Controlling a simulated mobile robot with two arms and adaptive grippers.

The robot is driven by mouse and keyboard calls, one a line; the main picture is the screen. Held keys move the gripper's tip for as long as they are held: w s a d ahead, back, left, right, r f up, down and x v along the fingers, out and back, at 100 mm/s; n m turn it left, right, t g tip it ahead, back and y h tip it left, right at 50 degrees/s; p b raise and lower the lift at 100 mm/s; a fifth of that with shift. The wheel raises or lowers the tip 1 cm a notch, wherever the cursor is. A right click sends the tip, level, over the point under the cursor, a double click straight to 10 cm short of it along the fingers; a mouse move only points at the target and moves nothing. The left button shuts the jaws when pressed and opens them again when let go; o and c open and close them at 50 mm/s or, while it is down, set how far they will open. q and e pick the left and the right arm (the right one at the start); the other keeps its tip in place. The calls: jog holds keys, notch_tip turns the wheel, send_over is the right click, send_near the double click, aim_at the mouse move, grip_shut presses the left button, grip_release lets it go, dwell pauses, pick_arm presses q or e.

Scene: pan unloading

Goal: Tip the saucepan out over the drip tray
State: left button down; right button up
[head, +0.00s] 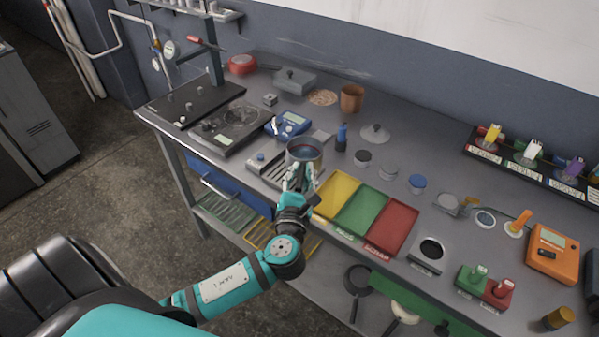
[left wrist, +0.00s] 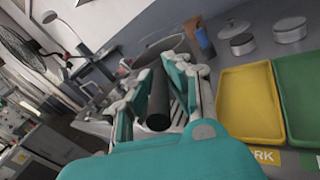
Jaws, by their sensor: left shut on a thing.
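The saucepan (head: 305,151) is a grey metal pan with something dark inside. It is in the middle of the head view, its opening facing up and roughly level. My left gripper (head: 299,181) is shut on its handle. The left wrist view shows the dark handle (left wrist: 158,98) between the fingers and the pan body (left wrist: 168,46) beyond. A grey ribbed tray, which looks like the drip tray (head: 259,166), lies on the bench just left of the pan. The gripper and pan hide part of it. I cannot tell the gap between them. My right gripper is not in view.
Yellow (head: 336,193), green (head: 361,212) and red (head: 392,228) trays lie right of the gripper. A blue device (head: 290,124), a blue bottle (head: 341,137) and a lid (head: 375,133) stand behind the pan. A black hotplate (head: 238,122) is at left.

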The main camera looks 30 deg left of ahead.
pick_arm(q)
jog(key=d+m+p, duration=0.1)
jog(key=m+p, duration=0.1)
jog(key=w+d+m+p, duration=0.1)
jog(key=m+p, duration=0.2)
jog(key=d+m+p, duration=0.1)
jog(key=m+p, duration=0.1)
jog(key=m, duration=0.1)
jog(key=shift+w+r+p, duration=0.2)
jog(key=shift+w+p, duration=0.05)
jog(key=shift+p, duration=0.05)
jog(key=shift+w+d+f+m+p, duration=0.1)
jog(key=shift+d+f+m+p, duration=0.15)
jog(key=shift+m+p, duration=0.9)
jog(key=shift+w+d+f+m+p, duration=0.1)
jog(key=shift+d+m+p, duration=0.1)
jog(key=shift+m+p, duration=0.95)
jog(key=shift+f, duration=0.1)
jog(key=shift+w, duration=0.1)
dwell(0.3)
